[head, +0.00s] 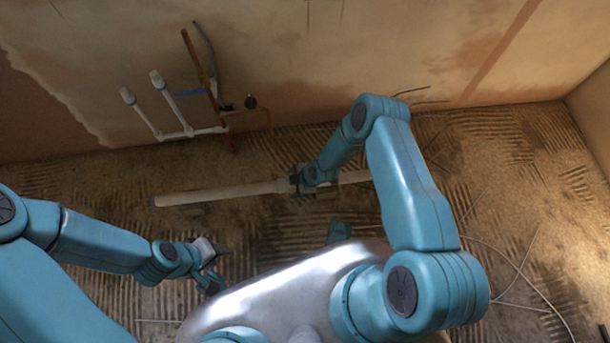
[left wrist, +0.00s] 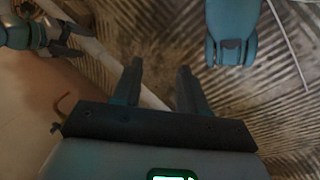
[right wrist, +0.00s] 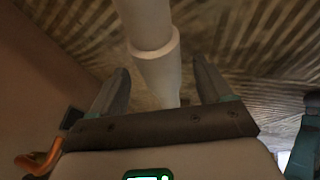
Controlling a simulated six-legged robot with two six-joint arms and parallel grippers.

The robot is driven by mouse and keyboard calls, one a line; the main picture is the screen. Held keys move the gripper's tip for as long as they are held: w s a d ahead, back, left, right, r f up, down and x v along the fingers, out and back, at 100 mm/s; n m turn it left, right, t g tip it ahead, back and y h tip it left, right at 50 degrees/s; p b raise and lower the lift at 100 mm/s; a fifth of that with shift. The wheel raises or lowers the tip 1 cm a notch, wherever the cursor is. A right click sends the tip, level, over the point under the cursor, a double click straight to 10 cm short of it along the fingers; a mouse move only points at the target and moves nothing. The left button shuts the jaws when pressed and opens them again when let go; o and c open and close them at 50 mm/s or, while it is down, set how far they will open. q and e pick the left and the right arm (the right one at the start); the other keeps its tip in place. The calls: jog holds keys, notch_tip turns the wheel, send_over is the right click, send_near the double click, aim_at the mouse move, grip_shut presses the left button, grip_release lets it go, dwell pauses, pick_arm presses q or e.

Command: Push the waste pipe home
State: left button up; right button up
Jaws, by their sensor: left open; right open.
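The pale waste pipe (head: 215,194) lies along the ridged floor in the head view, with a wider collar (right wrist: 157,55) showing in the right wrist view. My right gripper (head: 298,181) is over the pipe near its middle. Its fingers (right wrist: 165,85) are open, with the pipe running between them in the picture; contact cannot be told. My left gripper (head: 215,266) is open and empty, on the near side of the pipe and apart from it. The left wrist view shows its spread fingers (left wrist: 160,80), with the pipe (left wrist: 92,40) beyond. The pipe's right end is hidden by my right arm.
White pipework with upright stubs (head: 167,97) and a copper-coloured pipe (head: 197,62) stand at the plaster wall (head: 350,45). Thin cables (head: 510,270) lie on the floor at right. The floor left of the pipe's end is clear.

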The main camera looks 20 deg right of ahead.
pick_arm(q)
notch_tip(320, 180, up, 6)
jog(key=s+d+p, duration=0.1)
jog(key=p, duration=0.4)
jog(key=shift+s, duration=0.25)
pick_arm(e)
jog(key=v, duration=1.4)
jog(key=shift+r, duration=0.15)
